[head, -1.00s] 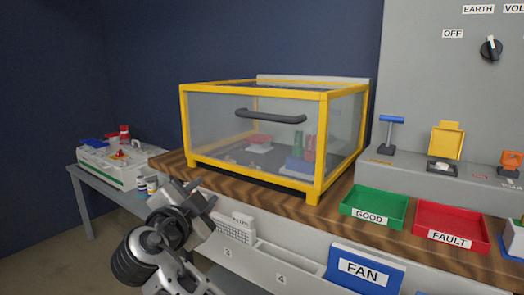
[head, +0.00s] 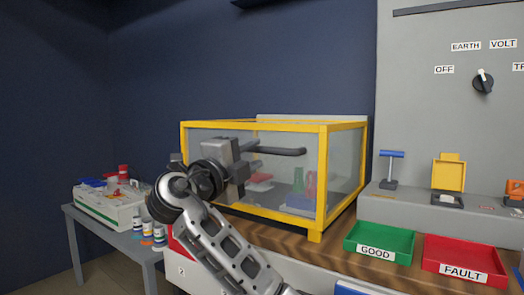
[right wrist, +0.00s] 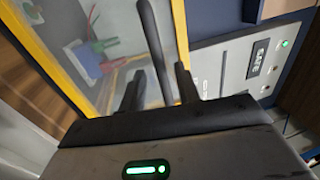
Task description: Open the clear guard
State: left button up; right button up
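The clear guard (head: 270,208) is a yellow-framed box with see-through panels on the wooden bench, and it is shut. Its dark bar handle (head: 285,151) runs across the upper front panel. My right gripper (head: 257,157) is in front of the panel at the handle's left end, which it partly hides. In the right wrist view, the two fingers of the right gripper (right wrist: 157,72) stand apart, with the handle (right wrist: 152,35) running between them. I cannot tell whether either finger touches it. My left gripper is not in view.
Red, green and blue items sit inside the guard. A green GOOD tray (head: 380,242) and a red FAULT tray (head: 463,262) stand to its right, below a grey panel (head: 440,130) with a knob. A side table (head: 110,232) with a white box and bottles is at left.

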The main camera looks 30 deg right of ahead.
aim_at(260, 151)
jog(key=shift+x, duration=2.1)
